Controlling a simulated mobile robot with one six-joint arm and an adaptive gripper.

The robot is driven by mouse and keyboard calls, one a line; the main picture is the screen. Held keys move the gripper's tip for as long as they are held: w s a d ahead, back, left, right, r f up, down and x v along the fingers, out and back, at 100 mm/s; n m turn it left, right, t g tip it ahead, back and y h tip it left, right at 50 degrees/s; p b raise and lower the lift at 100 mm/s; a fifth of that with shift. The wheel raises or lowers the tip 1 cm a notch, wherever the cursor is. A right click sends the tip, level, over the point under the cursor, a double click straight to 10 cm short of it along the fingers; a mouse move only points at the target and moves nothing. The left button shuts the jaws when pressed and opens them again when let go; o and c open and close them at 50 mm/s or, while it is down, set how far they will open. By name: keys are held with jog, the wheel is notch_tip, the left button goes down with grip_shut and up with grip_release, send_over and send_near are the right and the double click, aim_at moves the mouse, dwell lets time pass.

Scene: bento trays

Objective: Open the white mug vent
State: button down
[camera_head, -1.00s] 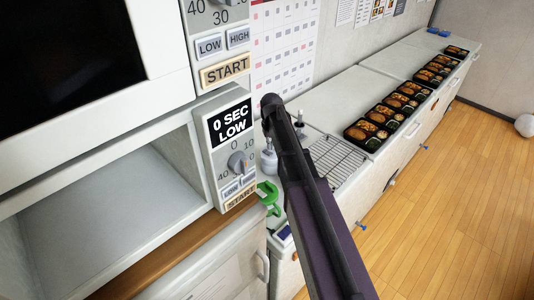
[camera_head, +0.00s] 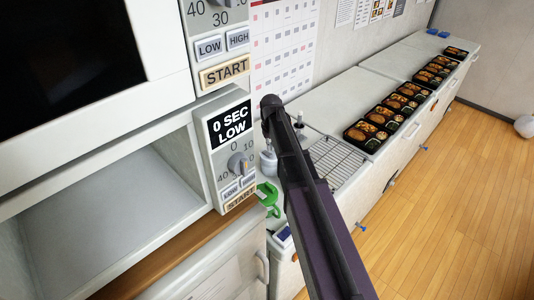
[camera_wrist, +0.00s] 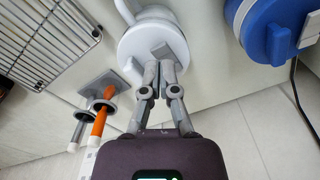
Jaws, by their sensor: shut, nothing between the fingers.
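The white mug (camera_wrist: 134,48) is at the top centre of the wrist view, seen from above with its round lid. A grey piece (camera_wrist: 164,52), which looks like the vent, is on the lid. My gripper (camera_wrist: 159,70) is shut and empty, with its fingertips at the grey piece. I cannot tell whether they touch it, or whether the vent is open. In the head view, a white vessel (camera_head: 268,162), probably the mug, stands beside my dark arm, which partly hides it. My gripper's fingers do not show there.
A blue vessel (camera_wrist: 262,28) stands to the right in the wrist view. A grey holder with an orange-handled tool (camera_wrist: 99,122) is at the left, near a wire rack (camera_wrist: 45,35). The head view shows a green item (camera_head: 267,196) beside the microwave and several bento trays (camera_head: 383,115) along the counter.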

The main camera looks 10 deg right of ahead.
aim_at(271, 155)
jog(key=shift+f+b, duration=1.4)
dwell(2.7)
jog(key=shift+r, duration=0.1)
jog(key=shift+r+p, duration=3.4)
jog(key=shift+p, duration=0.1)
jog(key=shift+s, duration=0.15)
jog(key=s+f+b, duration=0.2)
jog(key=s, duration=0.9)
jog(key=s+f+b, duration=0.2)
jog(key=s, duration=1)
jog(key=shift+f+m+b, duration=0.4)
